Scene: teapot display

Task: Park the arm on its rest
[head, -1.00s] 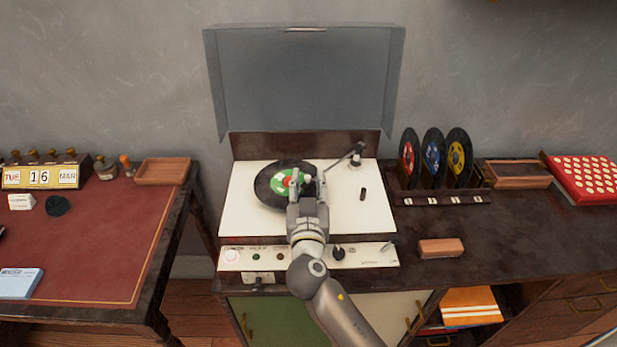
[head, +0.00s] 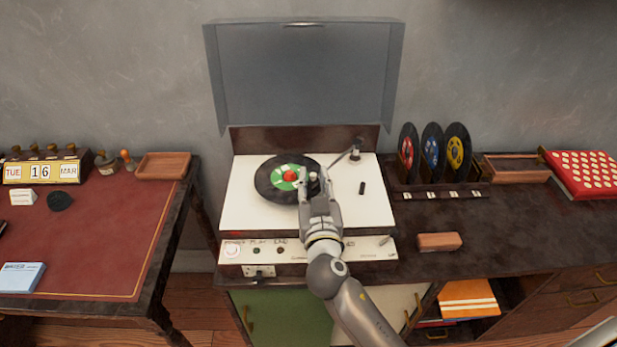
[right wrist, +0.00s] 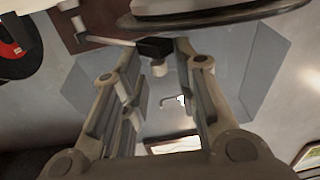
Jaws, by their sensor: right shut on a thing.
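The record player's white deck (head: 245,212) carries a black record (head: 266,184) with a green label and red centre. The thin grey tonearm (head: 341,157) runs from its pivot at the deck's back right toward the record's right edge. My right gripper (head: 319,176) is shut on the tonearm's front end, the black headshell (right wrist: 155,47), which shows between the fingertips in the right wrist view. A short dark post (head: 362,188) stands on the deck right of the gripper; I cannot tell if it is the rest. My left gripper is not in view.
The clear lid (head: 300,80) stands open behind. A control panel (head: 310,253) runs along the front. Several records stand in a rack (head: 440,197) to the right, near a brown block (head: 440,242). The deck right of the gripper is mostly clear.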

